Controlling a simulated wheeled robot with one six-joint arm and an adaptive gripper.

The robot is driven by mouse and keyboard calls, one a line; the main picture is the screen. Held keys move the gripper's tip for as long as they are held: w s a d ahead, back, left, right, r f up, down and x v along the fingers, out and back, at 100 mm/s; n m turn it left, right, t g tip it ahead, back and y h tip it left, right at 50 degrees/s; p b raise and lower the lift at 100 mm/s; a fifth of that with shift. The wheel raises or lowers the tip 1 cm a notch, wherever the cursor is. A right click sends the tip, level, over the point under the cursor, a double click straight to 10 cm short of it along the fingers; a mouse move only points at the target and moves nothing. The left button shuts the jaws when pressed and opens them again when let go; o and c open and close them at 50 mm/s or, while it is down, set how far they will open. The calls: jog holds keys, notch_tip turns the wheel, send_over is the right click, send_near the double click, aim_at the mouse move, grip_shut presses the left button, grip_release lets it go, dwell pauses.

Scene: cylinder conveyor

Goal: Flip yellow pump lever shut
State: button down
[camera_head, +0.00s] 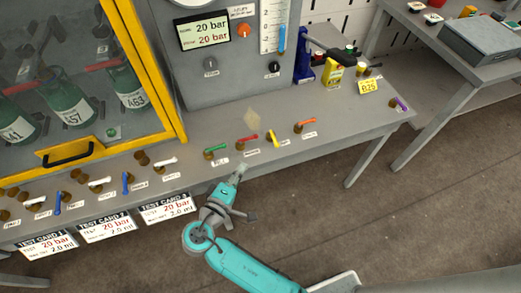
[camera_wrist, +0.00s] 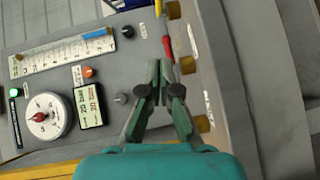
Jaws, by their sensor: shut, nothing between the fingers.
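The yellow lever (camera_head: 272,138) is on the front of the grey bench in the head view, between a red lever (camera_head: 248,139) and an orange lever (camera_head: 305,122). It lies at a different angle from those two, pointing more across the bench edge. A yellow piece, likely this lever (camera_wrist: 158,8), shows at the top of the wrist view, beyond the red lever (camera_wrist: 168,47). My gripper (camera_head: 241,168) is shut and empty, in front of the bench edge and below the green and red levers, apart from the yellow lever. Its closed fingertips (camera_wrist: 159,70) show in the wrist view.
A green lever (camera_head: 215,149) lies left of the red one. White and blue levers line the bench further left, below a yellow-framed cabinet (camera_head: 165,80). A grey panel with a display (camera_head: 203,30) stands behind. A yellow device (camera_head: 332,72) is at the back right. The floor in front is clear.

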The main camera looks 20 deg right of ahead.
aim_at(272, 138)
jog(key=x, duration=0.9)
jog(key=shift+w+d, duration=0.1)
jog(key=shift+d, duration=0.1)
jog(key=shift+w+d+f, duration=0.1)
jog(key=shift+d+f, duration=0.05)
jog(key=shift+d, duration=0.45)
jog(key=shift+w+d+f, duration=0.1)
jog(key=shift+d+f, duration=0.05)
jog(key=shift+d, duration=0.45)
jog(key=shift+d+f, duration=0.2)
jog(key=shift+d, duration=0.7)
